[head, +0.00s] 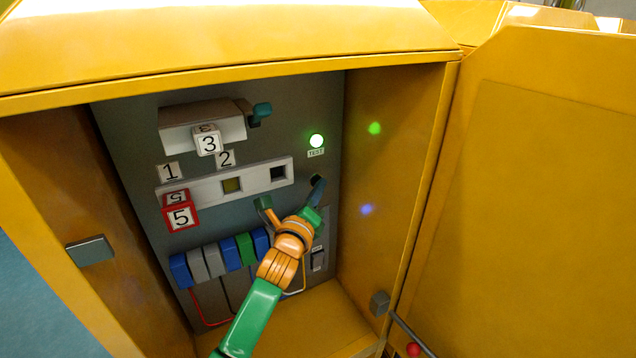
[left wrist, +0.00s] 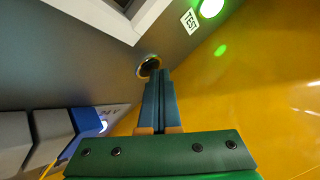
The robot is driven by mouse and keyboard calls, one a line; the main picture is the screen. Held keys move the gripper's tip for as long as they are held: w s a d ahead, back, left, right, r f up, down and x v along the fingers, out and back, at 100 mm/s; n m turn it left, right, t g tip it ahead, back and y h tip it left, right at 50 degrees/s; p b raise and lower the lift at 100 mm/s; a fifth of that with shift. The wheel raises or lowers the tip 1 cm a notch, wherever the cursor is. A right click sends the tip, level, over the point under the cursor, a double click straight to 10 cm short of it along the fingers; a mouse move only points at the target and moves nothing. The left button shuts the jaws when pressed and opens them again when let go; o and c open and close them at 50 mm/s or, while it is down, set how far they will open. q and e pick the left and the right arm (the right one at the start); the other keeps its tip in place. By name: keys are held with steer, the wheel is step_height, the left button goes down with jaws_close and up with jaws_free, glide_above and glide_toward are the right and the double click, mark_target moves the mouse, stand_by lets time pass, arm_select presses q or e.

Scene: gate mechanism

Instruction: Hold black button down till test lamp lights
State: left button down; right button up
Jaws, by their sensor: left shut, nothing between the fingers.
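The test lamp (head: 316,141) glows bright green above a small TEST label on the grey panel inside the yellow cabinet. It also shows lit at the top of the left wrist view (left wrist: 211,7). The black button (head: 317,179) sits below the lamp; in the left wrist view it is a dark round button (left wrist: 149,66) in a metal ring. My left gripper (head: 319,187) is shut and empty, its fingertips at the button and partly covering it. In the left wrist view the closed fingers (left wrist: 158,76) reach the ring; how deep the button is pressed cannot be told.
Left of the button are a white strip with two windows (head: 232,185), number tags and a red-framed 5 block (head: 181,217). A row of blue, grey and green blocks (head: 214,259) with wires sits below. The yellow door (head: 540,200) stands open at right.

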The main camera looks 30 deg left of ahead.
arm_select(q)
steer(key=shift+s+d, duration=0.1)
steer(key=shift+d, duration=0.05)
stand_by(0.7)
steer(key=shift+s+d+p, duration=0.3)
steer(key=shift+s+d, duration=0.05)
steer(key=shift+d, duration=0.15)
steer(key=d, duration=0.1)
steer(key=s+d, duration=0.1)
steer(key=d, duration=0.1)
steer(key=s+d+p, duration=0.1)
steer(key=shift+s+d, duration=0.2)
steer(key=shift+s, duration=0.05)
steer(key=shift+f, duration=0.1)
stand_by(0.6)
